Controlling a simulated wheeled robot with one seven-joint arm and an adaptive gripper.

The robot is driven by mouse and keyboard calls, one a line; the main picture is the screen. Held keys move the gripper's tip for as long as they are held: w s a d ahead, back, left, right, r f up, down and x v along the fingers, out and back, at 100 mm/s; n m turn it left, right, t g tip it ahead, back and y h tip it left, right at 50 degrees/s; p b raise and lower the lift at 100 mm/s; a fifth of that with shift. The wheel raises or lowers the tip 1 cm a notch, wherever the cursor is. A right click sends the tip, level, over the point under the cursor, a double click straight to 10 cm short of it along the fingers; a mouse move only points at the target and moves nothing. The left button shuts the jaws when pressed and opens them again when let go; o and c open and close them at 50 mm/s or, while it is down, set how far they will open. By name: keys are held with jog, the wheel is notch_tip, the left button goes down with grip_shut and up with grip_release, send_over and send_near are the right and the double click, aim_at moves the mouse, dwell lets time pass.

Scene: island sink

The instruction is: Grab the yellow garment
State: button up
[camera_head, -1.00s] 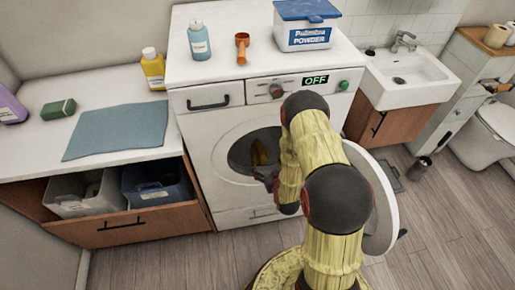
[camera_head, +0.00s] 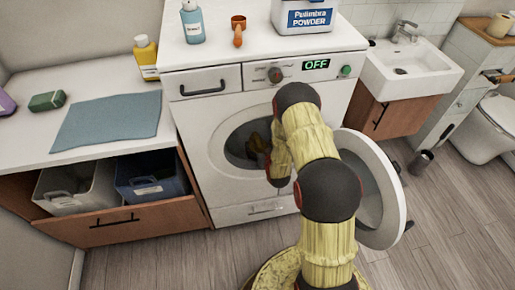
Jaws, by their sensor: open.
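The washing machine (camera_head: 221,182) stands in the middle with its round door (camera_head: 391,205) swung open to the right. A dark yellow-brown cloth, which looks like the yellow garment (camera_head: 257,142), shows dimly inside the dark drum. My arm comes from below and bends down toward the drum opening. My gripper (camera_head: 263,161) is at the opening, close to the cloth and partly hidden by my own arm. It is open; its fingertips are hard to make out, and I cannot tell whether they touch the cloth.
On the machine stand a blue bottle (camera_head: 192,22), an orange scoop (camera_head: 238,31) and a powder box (camera_head: 305,14). Left is a counter with a blue cloth (camera_head: 108,120), above an open drawer (camera_head: 120,222) with two bins. A sink (camera_head: 410,72) is at right.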

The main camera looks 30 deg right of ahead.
jog(key=shift+c, duration=0.4)
jog(key=shift+c, duration=1.2)
jog(key=c, duration=1.5)
